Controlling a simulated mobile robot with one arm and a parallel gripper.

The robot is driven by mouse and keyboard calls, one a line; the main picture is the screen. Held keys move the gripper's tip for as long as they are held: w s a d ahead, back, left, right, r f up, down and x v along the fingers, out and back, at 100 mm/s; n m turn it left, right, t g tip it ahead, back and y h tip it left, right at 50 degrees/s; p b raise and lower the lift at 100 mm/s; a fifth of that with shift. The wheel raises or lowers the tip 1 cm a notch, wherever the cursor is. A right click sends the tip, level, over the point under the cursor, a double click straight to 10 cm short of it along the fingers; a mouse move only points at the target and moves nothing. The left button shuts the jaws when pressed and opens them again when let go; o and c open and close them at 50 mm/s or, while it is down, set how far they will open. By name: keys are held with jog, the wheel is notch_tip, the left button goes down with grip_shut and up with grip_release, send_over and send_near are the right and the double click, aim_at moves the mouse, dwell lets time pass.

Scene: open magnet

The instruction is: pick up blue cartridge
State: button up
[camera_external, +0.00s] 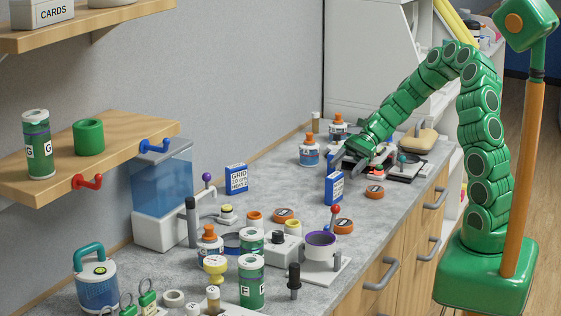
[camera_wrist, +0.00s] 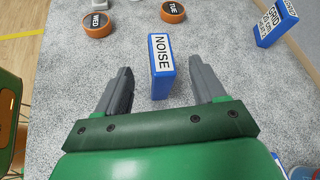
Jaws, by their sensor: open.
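A blue cartridge with a white label reading NOISE (camera_wrist: 161,85) stands upright on the grey speckled counter. In the external view it (camera_external: 334,187) is just in front of my gripper (camera_external: 343,166). In the wrist view my gripper (camera_wrist: 160,70) is open, with one grey finger on each side of the cartridge and visible gaps to both. I cannot tell whether the fingertips are low enough to be level with it. A second blue cartridge labelled GRID (camera_wrist: 275,22) stands apart to the right; it also shows in the external view (camera_external: 236,178).
Orange-rimmed discs marked WED (camera_wrist: 97,25) and TUE (camera_wrist: 173,11) lie beyond the cartridge. A blue-labelled bottle (camera_external: 309,155) stands behind.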

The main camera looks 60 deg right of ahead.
aim_at(340, 173)
jog(key=x, duration=0.4)
jog(key=shift+a, duration=0.15)
jog(key=c, duration=1.2)
